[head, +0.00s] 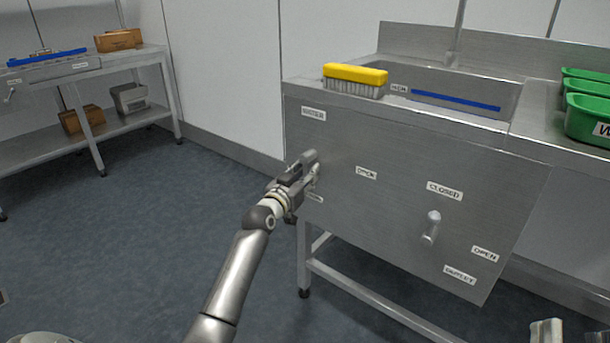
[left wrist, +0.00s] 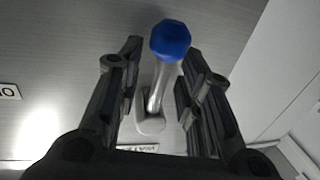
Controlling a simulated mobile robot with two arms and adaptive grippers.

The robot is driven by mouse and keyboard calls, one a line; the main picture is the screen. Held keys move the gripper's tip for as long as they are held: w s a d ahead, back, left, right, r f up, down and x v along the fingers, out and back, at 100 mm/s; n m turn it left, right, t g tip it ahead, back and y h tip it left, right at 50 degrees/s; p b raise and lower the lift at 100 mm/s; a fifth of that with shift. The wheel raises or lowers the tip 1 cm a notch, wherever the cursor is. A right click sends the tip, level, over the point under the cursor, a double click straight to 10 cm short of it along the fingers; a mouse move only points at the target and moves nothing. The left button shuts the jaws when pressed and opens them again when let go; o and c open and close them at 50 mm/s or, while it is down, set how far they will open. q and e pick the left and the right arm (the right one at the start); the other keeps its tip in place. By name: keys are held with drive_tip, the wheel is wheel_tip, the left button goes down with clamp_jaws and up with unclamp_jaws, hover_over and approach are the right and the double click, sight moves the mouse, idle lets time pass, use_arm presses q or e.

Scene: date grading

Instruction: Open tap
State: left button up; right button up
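The tap is a metal lever with a blue knob (left wrist: 170,40), seen in the left wrist view on the steel front panel (head: 385,220) of the sink. My left gripper (head: 312,172) is at the panel's left side. In the left wrist view its dark fingers stand on either side of the lever (left wrist: 158,90), open, with gaps showing. In the head view the gripper mostly hides this lever. An OPEN label (head: 366,173) is to its right. Pale pieces (head: 547,331) at the bottom right edge may be my right gripper; too little shows to tell its state.
A second lever (head: 431,228) is lower right on the panel, between CLOSED and OPEN labels. A yellow brush (head: 355,80) lies on the sink's rim. Green bins (head: 588,118) stand at the right. A steel table (head: 85,68) is far left. Floor between is clear.

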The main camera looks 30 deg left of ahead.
use_arm(q)
clamp_jaws()
drive_tip(key=shift+f, duration=0.15)
idle(0.4)
